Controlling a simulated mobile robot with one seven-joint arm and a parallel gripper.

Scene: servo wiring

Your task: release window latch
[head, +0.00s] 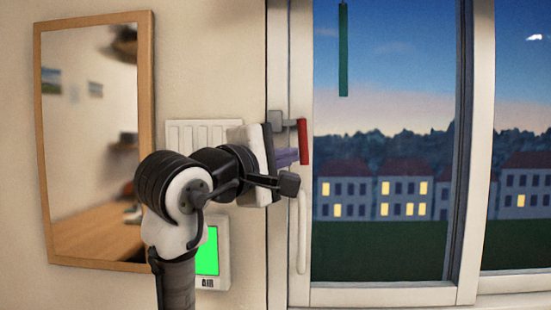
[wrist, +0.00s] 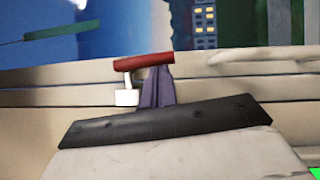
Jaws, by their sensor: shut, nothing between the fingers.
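The window latch has a red handle (head: 303,142), upright in the head view, on a small mount (head: 279,122) at the left window frame. In the wrist view the red handle (wrist: 143,62) lies across the picture above its pale mount (wrist: 126,97). My gripper (head: 294,156) has purple fingers that are shut and empty. Their tips are at the lower part of the red handle, on its left side in the head view. In the wrist view the fingertips (wrist: 155,70) meet the handle's edge; I cannot tell whether they touch it. My wrist hides part of the frame.
A white pull handle (head: 301,232) is on the window frame below the latch. A green strip (head: 343,50) hangs before the glass. Left are a wood-framed mirror (head: 148,90), a white slotted plate (head: 190,133) and a panel with a green screen (head: 207,250).

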